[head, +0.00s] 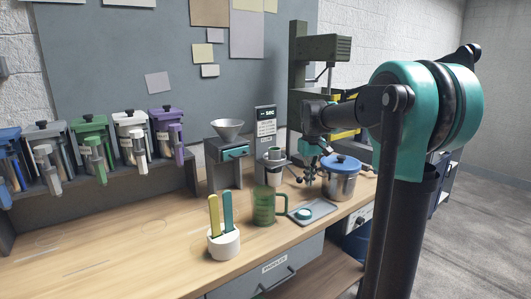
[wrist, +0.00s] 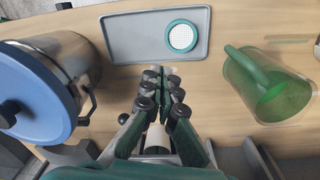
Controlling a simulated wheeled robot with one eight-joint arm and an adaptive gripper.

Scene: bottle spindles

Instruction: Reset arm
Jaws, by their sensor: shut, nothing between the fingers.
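My gripper (head: 311,177) hangs over the right part of the wooden bench, pointing down, beside the steel pot (head: 340,186) with a blue lid. In the wrist view its fingers (wrist: 163,72) are together with nothing between them. They show between the pot (wrist: 85,55) at left and a green see-through mug (wrist: 262,90) at right. My arm comes in from the right of the head view.
A grey tray (head: 327,211) holds a green-rimmed disc (wrist: 182,37). The green mug (head: 264,207) stands left of it. A white holder (head: 224,244) has two upright sticks. A funnel stand (head: 228,150) and green machine (head: 320,48) stand behind. The left front bench is clear.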

